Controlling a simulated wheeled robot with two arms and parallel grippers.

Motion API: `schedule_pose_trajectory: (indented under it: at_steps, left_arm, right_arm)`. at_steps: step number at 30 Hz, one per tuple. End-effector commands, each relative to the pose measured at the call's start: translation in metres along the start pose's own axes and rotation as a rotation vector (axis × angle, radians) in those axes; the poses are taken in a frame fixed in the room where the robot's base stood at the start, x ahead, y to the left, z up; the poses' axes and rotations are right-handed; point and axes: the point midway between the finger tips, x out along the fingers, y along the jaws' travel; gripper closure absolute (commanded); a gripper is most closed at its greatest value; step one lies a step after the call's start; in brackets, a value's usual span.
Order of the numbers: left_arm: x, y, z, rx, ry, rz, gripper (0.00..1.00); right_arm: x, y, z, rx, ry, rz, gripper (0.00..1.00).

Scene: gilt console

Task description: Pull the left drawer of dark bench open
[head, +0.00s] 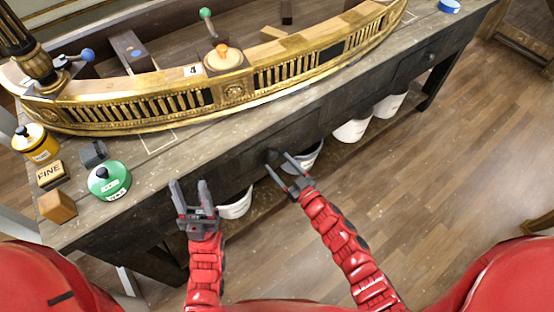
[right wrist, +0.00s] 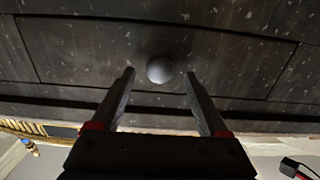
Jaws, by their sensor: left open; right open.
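The dark bench (head: 215,148) runs diagonally across the head view, with drawers in its front. The left drawer (head: 240,168) has a round dark knob (head: 272,156) and looks closed. My right gripper (head: 280,163) is open at this knob. In the right wrist view the knob (right wrist: 160,69) shows as a grey ball on the drawer front (right wrist: 220,80), between the tips of my open right gripper (right wrist: 160,74). I cannot tell whether the fingers reach around it. My left gripper (head: 189,184) is open and empty in front of the bench, left of the knob.
A gilt curved piece (head: 150,110) lies on the bench top. A green tin (head: 110,180), a yellow tin (head: 36,143) and wooden blocks (head: 57,206) stand at the left end. White buckets (head: 352,130) sit under the bench. A second knob (head: 430,57) is further right.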

Motion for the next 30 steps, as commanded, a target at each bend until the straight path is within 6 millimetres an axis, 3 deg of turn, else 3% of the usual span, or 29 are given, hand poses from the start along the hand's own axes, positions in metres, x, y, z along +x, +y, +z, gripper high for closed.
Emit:
schedule_pose_trajectory:
  at_steps: [6,15,28,30]
  left_arm:
    - [0.002,0.000,0.000,0.000,0.000,0.000,0.50]
    - [0.002,0.000,0.000,0.000,0.000,0.000,0.50]
    - [0.002,0.000,0.000,0.000,0.000,0.000,0.50]
    - [0.002,0.000,0.000,0.000,0.000,0.000,0.50]
  right_arm:
    - [0.018,0.000,0.000,0.000,-0.001,0.001,0.22]
    - [0.020,0.000,0.001,0.000,-0.001,0.000,0.22]
    - [0.020,0.000,0.001,0.000,-0.001,0.000,0.98]
    - [0.020,0.000,0.001,0.000,-0.001,0.000,1.00]
